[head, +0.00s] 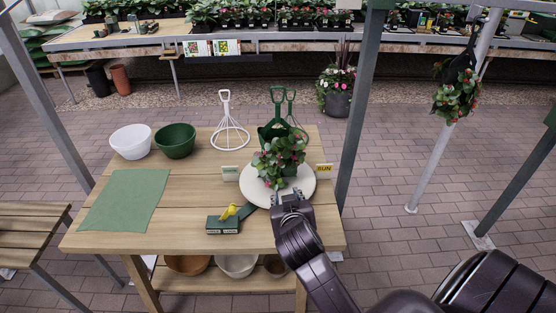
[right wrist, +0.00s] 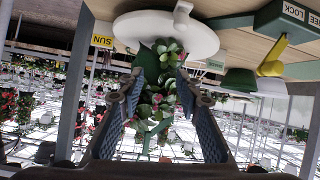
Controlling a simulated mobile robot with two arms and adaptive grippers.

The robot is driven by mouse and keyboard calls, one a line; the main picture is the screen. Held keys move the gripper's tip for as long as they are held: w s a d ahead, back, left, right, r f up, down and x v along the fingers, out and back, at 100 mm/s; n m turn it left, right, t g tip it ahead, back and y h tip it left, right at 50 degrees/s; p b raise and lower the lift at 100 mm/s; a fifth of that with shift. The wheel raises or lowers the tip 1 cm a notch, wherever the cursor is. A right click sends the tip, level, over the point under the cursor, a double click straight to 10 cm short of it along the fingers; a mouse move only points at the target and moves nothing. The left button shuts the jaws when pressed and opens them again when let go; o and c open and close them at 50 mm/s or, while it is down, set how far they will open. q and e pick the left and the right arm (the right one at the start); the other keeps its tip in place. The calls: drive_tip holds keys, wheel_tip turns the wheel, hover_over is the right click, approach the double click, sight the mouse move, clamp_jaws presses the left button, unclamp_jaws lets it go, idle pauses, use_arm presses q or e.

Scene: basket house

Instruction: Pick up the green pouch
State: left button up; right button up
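The green pouch (head: 270,134) stands on a round white disc (head: 303,190) on the wooden table, with a leafy plant (head: 281,158) with reddish flowers covering its front. In the right wrist view, the plant (right wrist: 163,100) shows between and beyond the fingers, with a dark green part of the pouch (right wrist: 147,63) behind it. My right gripper (head: 291,197) is at the disc's near edge, just in front of the plant. Its fingers (right wrist: 160,85) are spread apart, and no firm grip shows. Whether leaves touch the fingers is unclear. My left gripper is not in view.
A yellow-topped green block (head: 223,223) lies left of my right gripper. A yellow sign (head: 324,170) and a white sign (head: 230,173) flank the disc. White and green whisk-shaped stands (head: 230,133), two bowls (head: 175,141) and a green mat (head: 124,200) share the table.

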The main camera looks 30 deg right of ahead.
sight(278, 113)
drive_tip(key=w+d+r+t+h, duration=0.1)
drive_tip(key=w+r, duration=0.3)
drive_tip(key=r, duration=0.1)
drive_tip(key=w+d+r+m+t+h, duration=0.1)
drive_tip(key=w+d+r+t, duration=0.1)
drive_tip(key=w+r, duration=0.1)
drive_tip(key=w+d+r+m+t+h, duration=0.1)
drive_tip(key=w+d+r, duration=0.1)
drive_tip(key=w+r, duration=0.2)
drive_tip(key=shift+w+r+h, duration=0.15)
drive_tip(key=shift+w+r, duration=0.05)
drive_tip(key=shift+r, duration=0.5)
drive_tip(key=shift+w+r+h, duration=0.15)
drive_tip(key=shift+r, duration=0.5)
drive_tip(key=p+x, duration=0.3)
drive_tip(key=x, duration=0.2)
drive_tip(key=shift+w+d+r, duration=0.15)
drive_tip(key=shift+w, duration=0.1)
drive_tip(key=shift+w+d, duration=0.3)
drive_tip(key=shift+w, duration=0.15)
drive_tip(key=shift+c, duration=0.3)
clamp_jaws()
drive_tip(key=shift+r+t, duration=0.15)
drive_tip(key=shift+t, duration=0.15)
